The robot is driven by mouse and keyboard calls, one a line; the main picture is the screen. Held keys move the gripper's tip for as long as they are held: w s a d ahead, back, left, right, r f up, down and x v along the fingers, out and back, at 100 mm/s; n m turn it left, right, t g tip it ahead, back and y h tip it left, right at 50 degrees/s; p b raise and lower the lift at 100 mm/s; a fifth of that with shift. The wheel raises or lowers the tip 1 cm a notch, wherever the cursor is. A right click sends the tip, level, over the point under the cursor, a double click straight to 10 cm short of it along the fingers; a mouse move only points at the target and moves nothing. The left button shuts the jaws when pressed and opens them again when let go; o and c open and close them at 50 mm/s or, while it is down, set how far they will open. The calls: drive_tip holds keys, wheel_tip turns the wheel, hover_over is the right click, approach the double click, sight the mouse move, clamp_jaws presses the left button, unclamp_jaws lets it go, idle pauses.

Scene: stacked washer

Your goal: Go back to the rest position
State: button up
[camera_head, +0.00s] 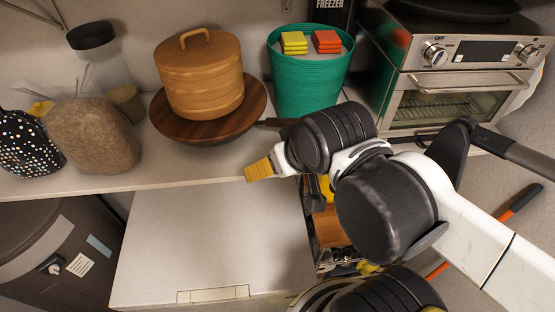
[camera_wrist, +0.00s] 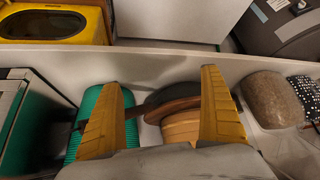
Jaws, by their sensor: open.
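My gripper (camera_head: 262,170) hangs in front of the shelf edge in the head view, near the wooden bowl and the green bin. In the wrist view my gripper (camera_wrist: 160,105) shows two yellow fingers spread wide apart, with nothing held between them. The wooden bowl (camera_head: 200,127) and the round lidded wooden box (camera_head: 201,75) on it show beyond the fingers. My arm comes in from the right in the head view and hides part of the shelf and the floor.
A green ribbed bin (camera_head: 306,85) holds yellow and red-orange items. A toaster oven (camera_head: 460,75) stands at the right. A stone (camera_head: 92,135) and a dotted object (camera_head: 27,145) sit left. Below are a white appliance top (camera_head: 215,240) and a dark machine (camera_head: 50,260).

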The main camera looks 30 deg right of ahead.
wheel_tip(320, 180, down, 41)
drive_tip(key=b, duration=4)
drive_tip(key=shift+r+b, duration=0.2)
drive_tip(key=shift+b, duration=0.15)
